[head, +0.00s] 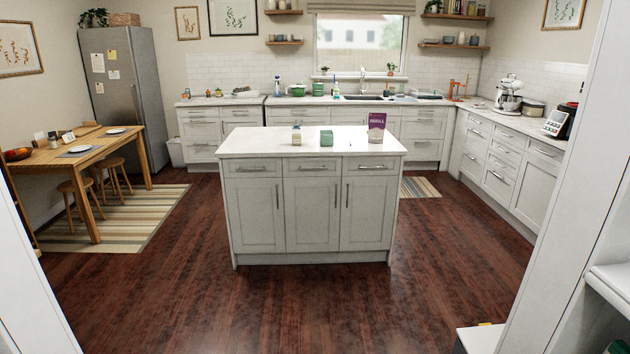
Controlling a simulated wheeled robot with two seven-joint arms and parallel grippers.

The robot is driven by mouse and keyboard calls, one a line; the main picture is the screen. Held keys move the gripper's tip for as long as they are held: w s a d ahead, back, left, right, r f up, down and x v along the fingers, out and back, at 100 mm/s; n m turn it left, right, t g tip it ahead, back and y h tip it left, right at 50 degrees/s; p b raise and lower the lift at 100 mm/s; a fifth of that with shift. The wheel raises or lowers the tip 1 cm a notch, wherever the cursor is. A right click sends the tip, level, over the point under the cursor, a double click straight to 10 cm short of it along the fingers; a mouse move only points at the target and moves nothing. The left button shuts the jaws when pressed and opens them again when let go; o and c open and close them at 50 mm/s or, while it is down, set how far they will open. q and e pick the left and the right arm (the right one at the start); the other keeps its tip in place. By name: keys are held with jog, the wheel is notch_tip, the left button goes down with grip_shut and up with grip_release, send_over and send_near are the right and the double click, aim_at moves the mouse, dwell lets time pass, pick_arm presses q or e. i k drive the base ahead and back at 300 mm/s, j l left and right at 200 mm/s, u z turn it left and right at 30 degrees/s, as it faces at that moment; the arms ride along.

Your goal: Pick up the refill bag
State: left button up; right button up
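The purple refill bag (376,127) stands upright near the right end of the kitchen island's white top (250,143). It has white lettering on its front. A green box-like item (327,138) and a small pale bottle or jar (296,136) stand to its left on the same top, apart from it. The island is some distance ahead of me across the floor. Neither of my grippers shows in the head view.
Dark wood floor (300,310) lies clear up to the island cabinet (312,212). White panels flank me at left (30,270) and right (560,190). A wooden table (75,160) with stools stands at left. Counters line the back and right walls.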

aim_at(377, 122)
jog(key=i, duration=3.65)
